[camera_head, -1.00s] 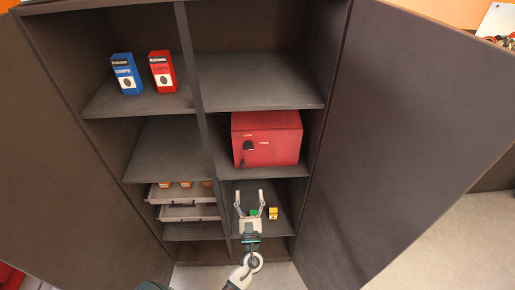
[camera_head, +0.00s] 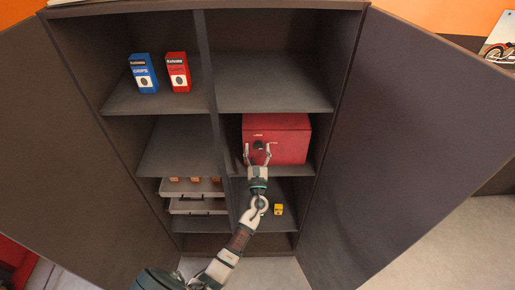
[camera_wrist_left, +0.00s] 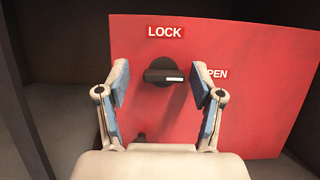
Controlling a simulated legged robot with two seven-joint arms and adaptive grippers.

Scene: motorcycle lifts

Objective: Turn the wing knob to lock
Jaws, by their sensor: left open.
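A red box (camera_head: 290,141) stands on a right-hand shelf of the cabinet. Its black wing knob (camera_head: 258,145) is on the front, towards the left. In the left wrist view the wing knob (camera_wrist_left: 164,72) lies with its wing about level, and a white mark at its right end points towards the partly hidden "OPEN" label (camera_wrist_left: 217,73). The "LOCK" label (camera_wrist_left: 165,32) is above it. My left gripper (camera_head: 258,151) is open in front of the knob; in the wrist view its fingers (camera_wrist_left: 160,85) are on either side of the knob, apart from it. My right gripper is not in view.
The cabinet doors (camera_head: 410,140) stand open on both sides. A blue carton (camera_head: 143,73) and a red carton (camera_head: 178,72) stand on the upper left shelf. Drawers (camera_head: 198,207) are at lower left. A small yellow item (camera_head: 278,209) sits below the box.

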